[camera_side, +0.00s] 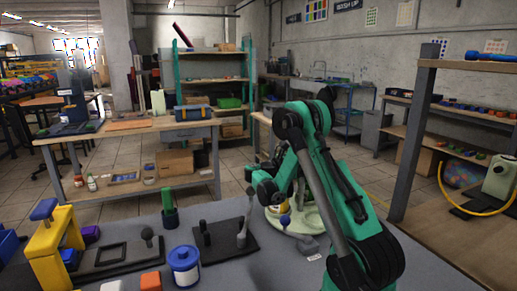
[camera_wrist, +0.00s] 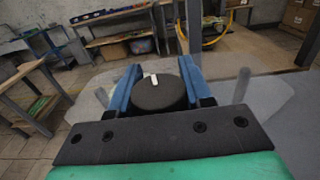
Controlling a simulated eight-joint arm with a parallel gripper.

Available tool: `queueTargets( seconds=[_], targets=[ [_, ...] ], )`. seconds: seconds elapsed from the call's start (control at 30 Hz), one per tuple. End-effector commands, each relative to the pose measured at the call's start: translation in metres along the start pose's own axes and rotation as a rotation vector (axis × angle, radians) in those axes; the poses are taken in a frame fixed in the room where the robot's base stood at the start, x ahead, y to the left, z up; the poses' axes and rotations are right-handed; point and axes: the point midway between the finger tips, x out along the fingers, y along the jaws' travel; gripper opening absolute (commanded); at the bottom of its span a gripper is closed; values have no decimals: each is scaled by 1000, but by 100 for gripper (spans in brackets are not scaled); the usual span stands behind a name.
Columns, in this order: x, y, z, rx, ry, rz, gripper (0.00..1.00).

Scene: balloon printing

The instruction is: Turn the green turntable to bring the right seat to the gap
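The turntable (camera_side: 312,222) is a pale green disc low on the grey table, right of centre in the side view, partly hidden by my arm. My gripper (camera_side: 284,219) is down over it, its blue fingertips small there. In the wrist view my gripper (camera_wrist: 160,75) has its two blue fingers on either side of a round dark knob (camera_wrist: 158,95) with a white pointer mark. The fingers appear to touch the knob on both sides. Pale, see-through shapes lie around it. I cannot make out the seats or the gap clearly.
A black plate (camera_side: 225,248) with upright pegs stands left of the turntable.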

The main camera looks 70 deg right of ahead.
Motion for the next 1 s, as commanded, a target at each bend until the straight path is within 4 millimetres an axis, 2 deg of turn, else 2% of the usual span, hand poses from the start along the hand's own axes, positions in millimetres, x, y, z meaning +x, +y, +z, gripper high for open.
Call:
queueTargets(
  seconds=[0.27,0.63,0.97,1.0],
  targets=[
    [0,0,0,0,0,8,0],
    [-1,5,0,-1,0,288,0],
    [-2,6,0,-1,0,306,0],
    [-2,6,0,-1,0,306,55]
  ],
)
